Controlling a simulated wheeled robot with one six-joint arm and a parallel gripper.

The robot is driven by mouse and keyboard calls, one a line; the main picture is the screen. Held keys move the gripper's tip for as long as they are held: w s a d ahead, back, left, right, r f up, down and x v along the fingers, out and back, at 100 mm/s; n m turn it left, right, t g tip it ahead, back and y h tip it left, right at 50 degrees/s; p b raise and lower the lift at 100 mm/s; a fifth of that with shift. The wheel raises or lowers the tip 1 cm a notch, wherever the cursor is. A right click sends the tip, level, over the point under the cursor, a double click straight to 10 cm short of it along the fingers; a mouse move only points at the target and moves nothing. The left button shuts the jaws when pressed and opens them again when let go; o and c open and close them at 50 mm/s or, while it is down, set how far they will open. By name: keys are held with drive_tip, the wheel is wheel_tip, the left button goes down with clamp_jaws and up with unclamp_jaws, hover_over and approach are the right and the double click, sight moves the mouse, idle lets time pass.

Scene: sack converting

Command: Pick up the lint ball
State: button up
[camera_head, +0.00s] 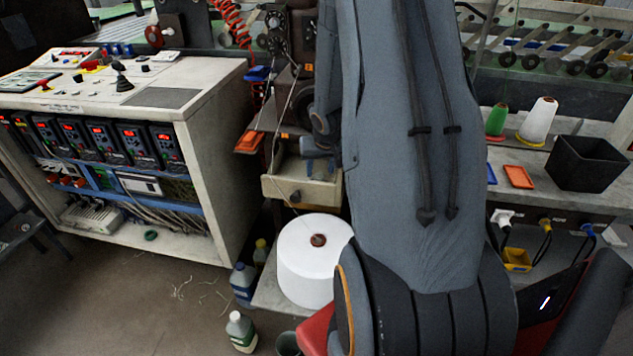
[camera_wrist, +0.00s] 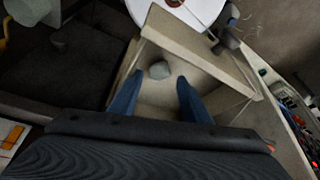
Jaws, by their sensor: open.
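The lint ball (camera_wrist: 159,70) is a small grey lump on the floor of an open beige drawer (camera_wrist: 202,50). It shows in the wrist view, just past and between the tips of my gripper (camera_wrist: 160,79). The two blue fingers are apart and nothing is held between them. I cannot tell how high the fingertips are above the drawer floor. In the head view the same drawer (camera_head: 291,190) stands open below the machine, with my gripper (camera_head: 318,158) at it, partly hidden by my arm. The lint ball cannot be made out there.
The drawer walls stand close around the fingers. A large white spool (camera_head: 312,262) stands on a low shelf in front of the drawer. Bottles (camera_head: 242,330) stand on the floor nearby. A control cabinet (camera_head: 215,165) is at left. A bench with a black bin (camera_head: 588,165) is at right.

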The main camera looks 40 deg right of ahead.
sight(318, 177)
drive_tip(key=b+x, duration=0.2)
drive_tip(key=x, duration=0.2)
drive_tip(key=shift+w+f, duration=0.25)
drive_tip(key=shift+f, duration=0.1)
drive_tip(key=shift+r, duration=0.1)
drive_tip(key=shift+c, duration=0.2)
drive_tip(key=c, duration=0.8)
drive_tip(key=shift+c, duration=0.2)
